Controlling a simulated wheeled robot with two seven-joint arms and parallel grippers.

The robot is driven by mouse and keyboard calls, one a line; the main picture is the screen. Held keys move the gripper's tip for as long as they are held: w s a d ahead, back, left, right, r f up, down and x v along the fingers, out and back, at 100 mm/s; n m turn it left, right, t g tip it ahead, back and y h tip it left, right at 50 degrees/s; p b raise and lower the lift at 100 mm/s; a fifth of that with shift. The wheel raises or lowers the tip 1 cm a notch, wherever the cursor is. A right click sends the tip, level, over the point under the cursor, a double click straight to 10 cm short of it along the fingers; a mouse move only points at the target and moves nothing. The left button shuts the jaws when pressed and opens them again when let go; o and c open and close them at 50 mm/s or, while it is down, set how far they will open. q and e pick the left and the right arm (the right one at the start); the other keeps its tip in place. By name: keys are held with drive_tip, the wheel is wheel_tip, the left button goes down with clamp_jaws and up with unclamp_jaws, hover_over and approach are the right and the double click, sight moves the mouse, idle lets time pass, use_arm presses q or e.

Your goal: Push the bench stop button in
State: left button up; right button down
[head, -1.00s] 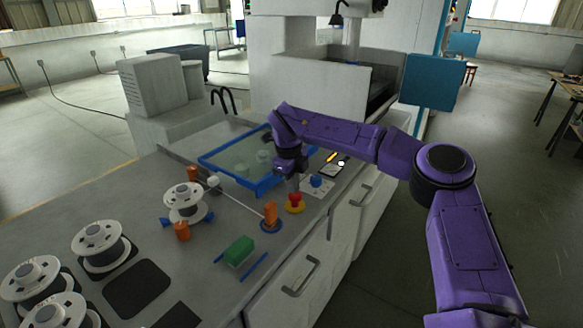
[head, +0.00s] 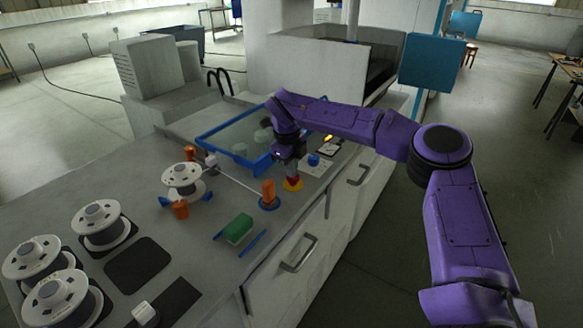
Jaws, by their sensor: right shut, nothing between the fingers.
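The bench stop button (head: 293,184) is a red button on a yellow round base, on the bench top near its front edge. My right gripper (head: 292,176) points down directly over it, its shut fingertips at the red top. They look to be touching it, and the fingers partly hide the red cap. I cannot tell how far the button is pressed in. My left gripper is not in view.
A blue-rimmed tray (head: 240,158) lies behind the gripper. White spools (head: 98,220) and a green block (head: 238,228) occupy the left and front.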

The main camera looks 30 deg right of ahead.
drive_tip(key=r+p, duration=0.3)
drive_tip(key=shift+a+r+p, duration=0.15)
drive_tip(key=shift+a+p, duration=0.1)
drive_tip(key=shift+p, duration=0.15)
wheel_tip(320, 180, up, 11)
drive_tip(key=a+b, duration=0.1)
drive_tip(key=shift+s+a+f+b, duration=0.15)
drive_tip(key=shift+s+f+b, duration=0.1)
drive_tip(key=shift+b, duration=0.1)
